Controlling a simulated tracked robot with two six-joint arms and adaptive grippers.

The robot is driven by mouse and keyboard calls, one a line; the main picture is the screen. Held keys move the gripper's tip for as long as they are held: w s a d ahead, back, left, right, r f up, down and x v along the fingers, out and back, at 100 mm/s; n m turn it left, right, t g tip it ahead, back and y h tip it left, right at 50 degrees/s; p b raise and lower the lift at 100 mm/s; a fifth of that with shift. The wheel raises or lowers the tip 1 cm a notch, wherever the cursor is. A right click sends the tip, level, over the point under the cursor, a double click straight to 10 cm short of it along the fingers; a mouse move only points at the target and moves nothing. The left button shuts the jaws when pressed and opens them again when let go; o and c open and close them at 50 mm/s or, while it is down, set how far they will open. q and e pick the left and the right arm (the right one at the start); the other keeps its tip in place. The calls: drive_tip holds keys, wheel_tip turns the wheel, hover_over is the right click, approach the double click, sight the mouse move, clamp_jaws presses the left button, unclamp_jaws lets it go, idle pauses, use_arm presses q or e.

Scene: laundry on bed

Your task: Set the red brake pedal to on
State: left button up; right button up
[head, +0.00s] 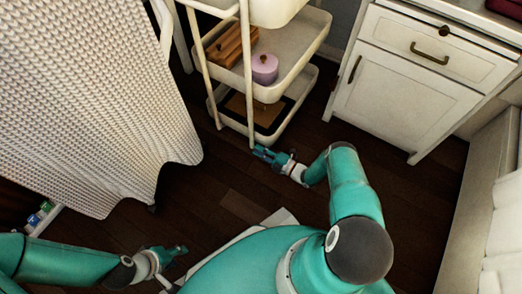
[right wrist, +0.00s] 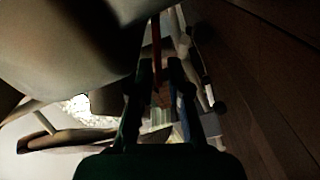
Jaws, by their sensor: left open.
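A thin red bar, which looks like the red brake pedal (right wrist: 156,45), shows in the right wrist view just beyond my right fingertips. Whether it is on or off cannot be told, and I cannot make it out in the head view. My right gripper (head: 268,155) is low by the front leg of the white cart (head: 247,75). In the right wrist view its two fingers (right wrist: 160,65) are apart, with nothing clearly held between them. Whether a finger touches the bar is unclear. My left gripper (head: 175,252) is open and empty over the floor at lower left.
A draped cream cloth (head: 95,90) hangs at the left. A white cabinet (head: 405,95) stands right of the cart. The cart carries a lilac jar (head: 265,68) and wooden items (head: 230,45). Dark wooden floor (head: 225,185) is clear between the cloth and cart.

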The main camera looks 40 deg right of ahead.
drive_tip(key=shift+w, duration=0.25)
drive_tip(key=shift+a, duration=0.1)
clamp_jaws()
drive_tip(key=shift+d, duration=0.35)
drive_tip(key=shift+a+f, duration=0.15)
drive_tip(key=shift+a, duration=0.15)
drive_tip(key=shift+s+a+f+n+b, duration=0.15)
drive_tip(key=shift+f+n+b, duration=0.3)
drive_tip(key=shift+n, duration=0.35)
drive_tip(key=shift+a+f+n+b, duration=0.1)
drive_tip(key=shift+f+n+b, duration=0.35)
drive_tip(key=shift+n, duration=0.35)
drive_tip(key=n, duration=0.1)
drive_tip(key=f+n+b, duration=0.1)
drive_tip(key=n, duration=0.1)
drive_tip(key=shift+f, duration=0.25)
drive_tip(key=shift+d+f+n+b, duration=0.1)
drive_tip(key=shift+f+n+b, duration=0.25)
drive_tip(key=shift+n, duration=0.3)
drive_tip(key=shift+f+n+b, duration=0.2)
drive_tip(key=shift+n+b, duration=0.1)
drive_tip(key=shift+n, duration=0.35)
